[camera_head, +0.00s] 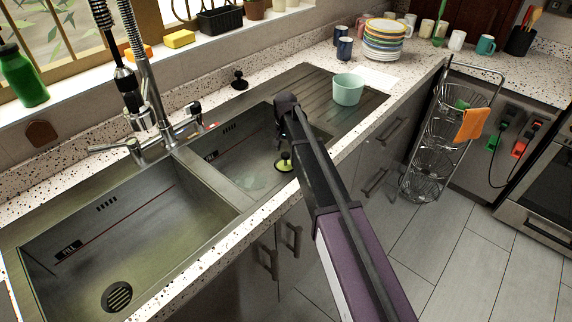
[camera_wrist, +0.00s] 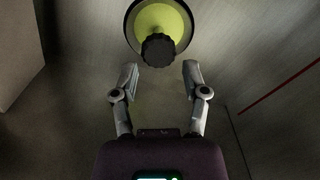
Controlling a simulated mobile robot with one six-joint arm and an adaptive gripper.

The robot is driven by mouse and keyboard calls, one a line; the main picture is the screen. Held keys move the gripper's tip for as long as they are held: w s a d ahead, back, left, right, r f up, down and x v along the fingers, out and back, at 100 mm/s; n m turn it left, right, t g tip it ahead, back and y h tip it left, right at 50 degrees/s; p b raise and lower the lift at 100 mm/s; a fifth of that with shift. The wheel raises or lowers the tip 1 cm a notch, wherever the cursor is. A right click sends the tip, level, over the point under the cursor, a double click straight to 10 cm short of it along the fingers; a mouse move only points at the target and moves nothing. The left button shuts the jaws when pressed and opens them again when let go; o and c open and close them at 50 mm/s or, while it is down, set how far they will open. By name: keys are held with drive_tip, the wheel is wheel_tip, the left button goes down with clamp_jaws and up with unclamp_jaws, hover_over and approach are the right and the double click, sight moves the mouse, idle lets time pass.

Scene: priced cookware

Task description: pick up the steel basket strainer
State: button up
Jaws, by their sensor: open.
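A round piece with a yellow-green face, a thin pale rim and a black knob, which looks like the basket strainer (camera_wrist: 160,21), is at the top of the wrist view. In the head view the strainer (camera_head: 285,166) shows low in the right-hand basin, beyond my arm. My gripper (camera_wrist: 159,78) is open and empty. Its two fingers are apart, and the black knob lies just above the gap between their tips in the wrist view. In the head view my gripper is mostly hidden by my arm. I cannot tell its exact height above the strainer.
Walls of the right-hand basin (camera_head: 224,181) surround my gripper. A tall tap (camera_head: 152,95) stands behind the sink. A mint cup (camera_head: 348,89) stands on the drainboard, right of my arm. A black-knobbed piece (camera_head: 239,79) sits on the back counter. The left basin has a dark drain (camera_head: 117,296).

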sight(285, 154)
drive_tip(key=shift+f, duration=0.15)
drive_tip(key=shift+s+f+b, duration=0.2)
drive_tip(key=shift+f+b, duration=2.25)
drive_tip(key=shift+b, duration=0.15)
clamp_jaws()
